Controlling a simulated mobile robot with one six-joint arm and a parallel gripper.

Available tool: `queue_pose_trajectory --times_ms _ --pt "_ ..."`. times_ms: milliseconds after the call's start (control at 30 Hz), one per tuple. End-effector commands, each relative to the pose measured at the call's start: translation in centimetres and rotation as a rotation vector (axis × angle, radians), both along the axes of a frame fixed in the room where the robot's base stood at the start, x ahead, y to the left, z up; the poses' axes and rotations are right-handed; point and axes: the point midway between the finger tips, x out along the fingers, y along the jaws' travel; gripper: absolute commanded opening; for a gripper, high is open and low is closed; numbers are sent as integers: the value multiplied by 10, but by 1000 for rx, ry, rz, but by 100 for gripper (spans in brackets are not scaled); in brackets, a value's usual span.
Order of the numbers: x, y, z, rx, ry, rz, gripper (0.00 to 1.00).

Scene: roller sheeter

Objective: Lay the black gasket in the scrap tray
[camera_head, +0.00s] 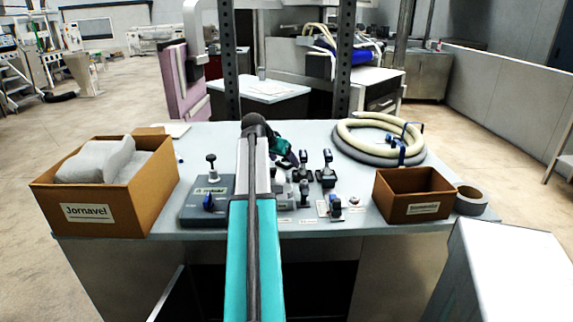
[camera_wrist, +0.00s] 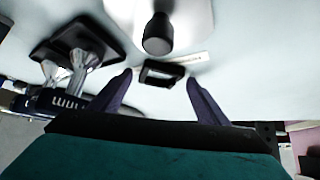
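My gripper (camera_wrist: 159,77) is open in the wrist view, with its two dark fingers spread apart. A small black rectangular frame (camera_wrist: 163,73), which looks like the black gasket, appears between the fingertips over a pale surface. I see no finger closed on it, and cannot tell the height of the fingers above it. In the head view my arm covers the middle of the table, and I cannot make out the gasket there. No container is clearly marked as the scrap tray. An open brown box (camera_head: 412,209) with a hard-to-read label stands on the right.
A larger cardboard box (camera_head: 107,210) labelled "Jornavel" holds pale grey material at left. A grey control unit (camera_head: 208,211) and several black-handled parts (camera_head: 327,176) crowd the table's middle. A hose coil (camera_head: 375,130) lies at the back right, a tape roll (camera_head: 471,200) beside the right box.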

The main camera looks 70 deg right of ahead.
Motion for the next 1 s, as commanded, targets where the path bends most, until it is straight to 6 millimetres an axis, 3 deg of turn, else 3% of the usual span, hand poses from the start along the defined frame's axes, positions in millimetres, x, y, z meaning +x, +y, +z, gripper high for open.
queue_pose_trajectory --times_ms 33,200,667,1000 --pt "0 0 0 0 0 0 60" --pt "0 0 0 0 0 0 31" --pt "0 0 4 0 0 0 27" --pt "1 -1 37 -1 -2 -1 27"
